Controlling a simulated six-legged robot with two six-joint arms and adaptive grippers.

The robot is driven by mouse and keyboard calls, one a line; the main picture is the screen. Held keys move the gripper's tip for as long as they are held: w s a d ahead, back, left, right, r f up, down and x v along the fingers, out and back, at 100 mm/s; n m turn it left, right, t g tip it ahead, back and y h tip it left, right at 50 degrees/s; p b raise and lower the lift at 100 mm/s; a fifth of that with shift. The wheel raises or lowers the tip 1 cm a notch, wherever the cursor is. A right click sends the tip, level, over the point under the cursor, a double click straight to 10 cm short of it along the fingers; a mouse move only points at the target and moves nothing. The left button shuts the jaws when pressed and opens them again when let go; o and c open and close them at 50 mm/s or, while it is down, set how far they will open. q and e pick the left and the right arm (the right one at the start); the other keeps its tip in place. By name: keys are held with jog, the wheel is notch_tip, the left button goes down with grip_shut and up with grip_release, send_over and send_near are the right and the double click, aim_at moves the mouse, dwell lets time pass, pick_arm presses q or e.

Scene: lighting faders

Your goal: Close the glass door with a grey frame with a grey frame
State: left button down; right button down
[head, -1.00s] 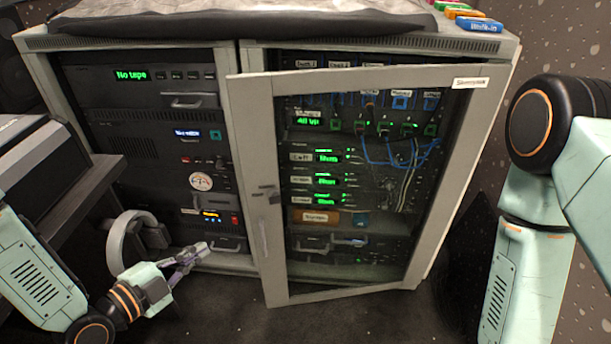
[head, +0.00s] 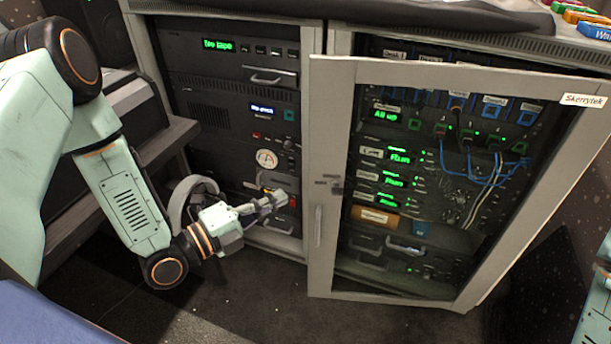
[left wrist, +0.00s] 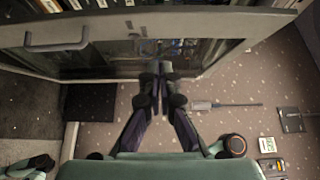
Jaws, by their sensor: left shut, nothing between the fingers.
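The glass door with a grey frame (head: 318,265) stands ajar on the right rack cabinet in the head view. Its free left edge stands out in front of the cabinet, and it carries a pale upright handle (head: 318,226). Lit equipment shows through the glass. My left gripper (head: 276,201) is shut and empty, left of the door's free edge and in front of the left rack. In the left wrist view the door frame (left wrist: 120,78) and handle (left wrist: 57,38) show beyond the shut fingertips (left wrist: 158,75). I cannot tell whether the fingers touch the door. My right gripper is out of view.
The open left rack (head: 225,120) holds several units. A grey ring-shaped thing (head: 180,207) stands beside my left gripper. A dark stepped unit (head: 165,148) is at the left. In the left wrist view a screwdriver-like tool (left wrist: 225,105) lies on the floor. Floor before the door is clear.

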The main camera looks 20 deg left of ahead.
aim_at(319, 164)
pick_arm(q)
jog(key=shift+w+d+b, duration=0.5)
jog(key=shift+w+b, duration=0.2)
jog(key=shift+w, duration=0.95)
jog(key=shift+w+d+b, duration=0.5)
jog(key=shift+w+b, duration=0.2)
jog(key=shift+w, duration=0.95)
jog(key=shift+w+d+b, duration=0.5)
jog(key=shift+w+b, duration=0.2)
jog(key=shift+w, duration=0.95)
